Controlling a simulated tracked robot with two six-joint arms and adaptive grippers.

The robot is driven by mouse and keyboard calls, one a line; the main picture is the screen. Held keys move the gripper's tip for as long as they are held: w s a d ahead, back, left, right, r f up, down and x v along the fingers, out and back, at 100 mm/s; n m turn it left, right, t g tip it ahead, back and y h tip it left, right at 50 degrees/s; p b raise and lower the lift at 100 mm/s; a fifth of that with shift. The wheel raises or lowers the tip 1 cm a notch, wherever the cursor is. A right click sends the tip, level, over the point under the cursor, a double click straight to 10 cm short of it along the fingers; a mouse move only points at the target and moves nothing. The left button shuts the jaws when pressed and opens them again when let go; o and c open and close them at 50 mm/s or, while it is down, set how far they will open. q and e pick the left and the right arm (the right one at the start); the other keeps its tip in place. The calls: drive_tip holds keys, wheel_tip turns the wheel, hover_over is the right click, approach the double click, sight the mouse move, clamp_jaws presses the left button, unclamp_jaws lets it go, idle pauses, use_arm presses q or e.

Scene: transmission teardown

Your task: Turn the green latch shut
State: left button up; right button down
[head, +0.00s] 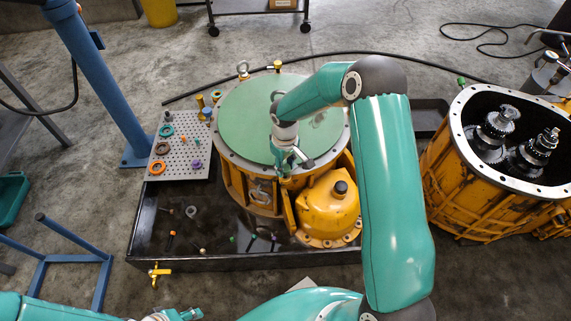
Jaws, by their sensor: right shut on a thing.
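My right gripper (288,160) reaches down to the front rim of the yellow transmission housing with the round green cover (243,110). It is shut on a small green part at that rim, which I take to be the green latch (285,171). The fingers hide most of the latch, so its angle is hard to tell. My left gripper (180,315) is low at the bottom left edge, away from the housing; its jaws are too small and cut off to read.
The housing stands in a black tray (190,262) with several loose small parts. A perforated board (181,172) with coloured rings is at left. A yellow domed part (328,207) adjoins the housing. An open yellow casing (440,165) with gears stands at right. A blue post (100,85) rises at left.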

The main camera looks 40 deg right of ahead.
sight(285, 168)
drive_tip(key=n+p, duration=0.1)
drive_tip(key=n, duration=0.5)
drive_tip(key=shift+r+p, duration=0.1)
drive_tip(key=shift+p, duration=0.25)
drive_tip(key=n+p, duration=0.1)
drive_tip(key=n, duration=0.4)
drive_tip(key=shift+p, duration=0.3)
drive_tip(key=shift+n, duration=0.4)
drive_tip(key=c, duration=0.8)
unclamp_jaws()
drive_tip(key=shift+o, duration=0.2)
wheel_tip(285, 168, up, 12)
drive_tip(key=shift+a, duration=0.1)
